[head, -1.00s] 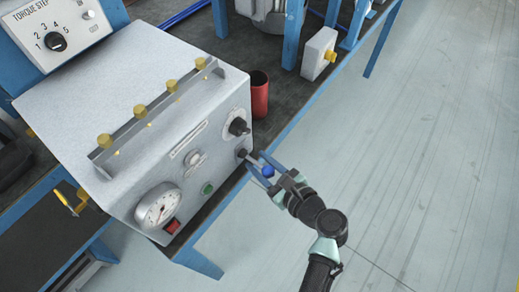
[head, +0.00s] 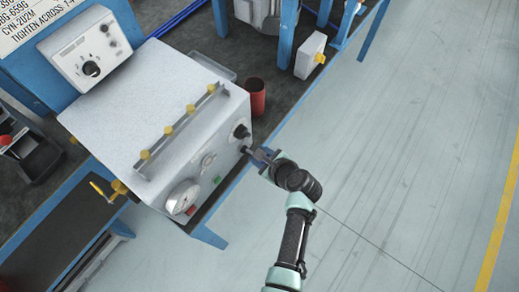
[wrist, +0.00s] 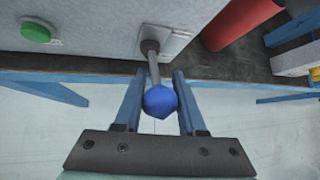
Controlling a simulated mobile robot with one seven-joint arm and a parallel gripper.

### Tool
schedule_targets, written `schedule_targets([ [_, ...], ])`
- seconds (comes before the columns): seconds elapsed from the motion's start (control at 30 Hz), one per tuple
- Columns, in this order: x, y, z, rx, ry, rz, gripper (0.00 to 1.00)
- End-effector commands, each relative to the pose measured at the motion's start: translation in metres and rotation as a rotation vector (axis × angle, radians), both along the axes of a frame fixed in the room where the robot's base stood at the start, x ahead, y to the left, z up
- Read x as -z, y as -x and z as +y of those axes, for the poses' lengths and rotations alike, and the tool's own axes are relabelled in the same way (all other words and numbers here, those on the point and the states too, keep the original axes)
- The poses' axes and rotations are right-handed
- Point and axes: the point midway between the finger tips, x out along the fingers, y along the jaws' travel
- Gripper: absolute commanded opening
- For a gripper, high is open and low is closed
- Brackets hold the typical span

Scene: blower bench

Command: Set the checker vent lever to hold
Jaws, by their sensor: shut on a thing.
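The checker is a pale speckled box (head: 125,110) on the bench, with its controls on the front panel. The vent lever is a short grey stem (wrist: 153,62) with a blue ball knob (wrist: 160,101), coming out of a small plate on that panel. My gripper (head: 262,156) is at the lever in the head view, where my fingers mostly hide the knob. In the wrist view my gripper (wrist: 157,80) has one finger on each side of the knob and is shut on it. The hold mark cannot be read.
A black dial (head: 240,131) sits above the lever. A green button (wrist: 36,33), a gauge (head: 183,197) and a red switch are on the same panel. A red cup (head: 257,98) stands beside the checker. The floor in front is clear.

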Motion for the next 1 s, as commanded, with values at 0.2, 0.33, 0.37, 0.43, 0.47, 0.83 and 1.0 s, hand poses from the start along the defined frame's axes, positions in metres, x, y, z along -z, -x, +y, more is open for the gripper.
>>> schedule_targets([
  [0.2, 0.0002, 0.0008, -0.0005, 0.001, 0.012, 0.011, 0.00],
  [0.33, 0.0004, 0.0006, -0.0005, 0.001, 0.013, 0.010, 0.00],
  [0.37, 0.0005, 0.0005, -0.0005, 0.001, 0.013, 0.010, 0.00],
  [0.43, 0.0002, 0.0005, -0.0004, 0.001, 0.013, 0.010, 0.00],
  [0.47, 0.0002, 0.0004, -0.0004, 0.001, 0.013, 0.010, 0.00],
  [0.83, -0.0005, -0.0001, -0.0001, 0.001, 0.012, 0.009, 0.70],
  [1.0, -0.0015, 0.0007, -0.0005, 0.001, 0.011, 0.008, 0.70],
])
